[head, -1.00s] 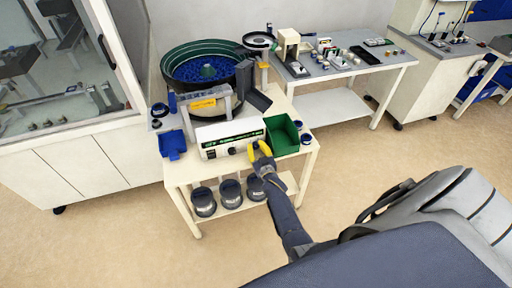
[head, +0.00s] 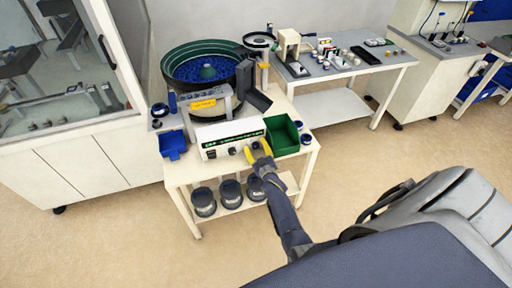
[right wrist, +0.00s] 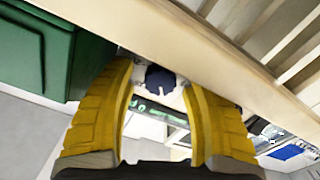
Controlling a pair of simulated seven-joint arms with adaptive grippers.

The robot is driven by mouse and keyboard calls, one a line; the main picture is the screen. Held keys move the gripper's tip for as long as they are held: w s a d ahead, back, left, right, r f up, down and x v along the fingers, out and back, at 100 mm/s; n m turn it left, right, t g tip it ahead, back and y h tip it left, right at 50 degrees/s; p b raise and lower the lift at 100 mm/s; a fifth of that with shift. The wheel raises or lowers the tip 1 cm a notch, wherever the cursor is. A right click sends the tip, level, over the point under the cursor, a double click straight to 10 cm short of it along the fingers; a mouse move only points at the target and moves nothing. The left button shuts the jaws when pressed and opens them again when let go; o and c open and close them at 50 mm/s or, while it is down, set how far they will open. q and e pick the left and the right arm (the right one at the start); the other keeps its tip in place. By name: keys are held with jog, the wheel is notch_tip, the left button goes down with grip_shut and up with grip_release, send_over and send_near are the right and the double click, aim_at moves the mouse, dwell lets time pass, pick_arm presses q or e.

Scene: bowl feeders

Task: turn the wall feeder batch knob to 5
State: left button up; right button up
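The wall feeder's white control box (head: 222,141) with a green strip stands at the front of the cart top, below the feeder bowl (head: 203,69). In the right wrist view a dark round knob (right wrist: 161,79) with a short white pointer mark shows on its face; the scale around it is too small to read. My right gripper (head: 257,153) has yellow fingers at the right end of the box front. In the right wrist view its open fingers (right wrist: 158,92) stand on either side of the knob, with gaps visible. My left gripper is not in view.
A green bin (head: 281,136) stands right beside the box, and also shows close to a finger in the right wrist view (right wrist: 84,55). A blue bin (head: 173,145) hangs at left. Several dark canisters (head: 203,202) stand on the lower shelf. The floor in front is clear.

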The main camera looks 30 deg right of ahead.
jog(key=v, duration=1.2)
dwell(0.3)
jog(key=s+m, duration=0.5)
jog(key=x, duration=1.1)
jog(key=a+x, duration=0.1)
jog(key=x, duration=0.5)
jog(key=shift+w+f, duration=0.1)
jog(key=shift+w, duration=0.05)
grip_shut()
dwell(0.5)
